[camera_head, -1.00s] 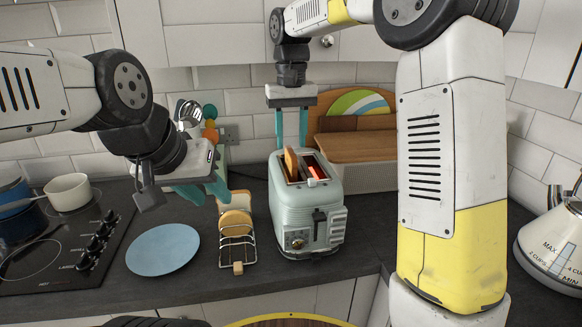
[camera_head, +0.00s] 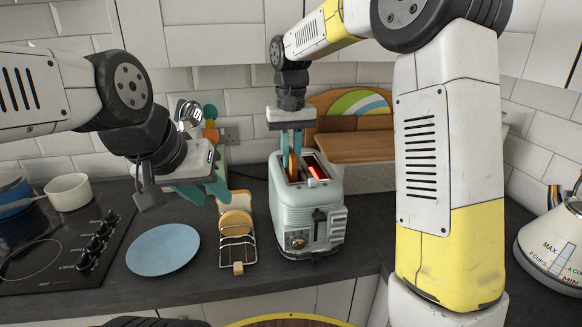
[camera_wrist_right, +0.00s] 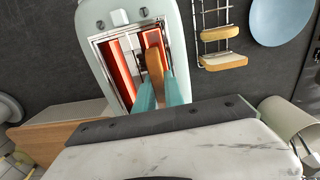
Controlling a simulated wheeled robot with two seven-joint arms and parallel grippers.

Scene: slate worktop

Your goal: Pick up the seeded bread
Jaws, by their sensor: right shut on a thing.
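A golden-brown bread slice (camera_head: 293,163) stands upright in the left slot of the pale green toaster (camera_head: 312,219). I cannot make out seeds on it. My right gripper (camera_head: 291,150) comes down from above, its teal fingers shut on the slice's top. In the right wrist view the slice (camera_wrist_right: 155,66) sits between the fingertips, still partly within the slot of the toaster (camera_wrist_right: 90,14). The other slot glows red and shows no bread. My left gripper (camera_head: 206,188) is open and empty above the worktop, behind and left of the wire rack (camera_head: 238,262).
The rack holds bread slices (camera_head: 236,222) left of the toaster. A blue plate (camera_head: 163,249) lies left of the rack, near the hob (camera_head: 70,250). Wooden boards (camera_head: 350,147) stand behind the toaster. A kettle (camera_head: 552,240) is at the far right.

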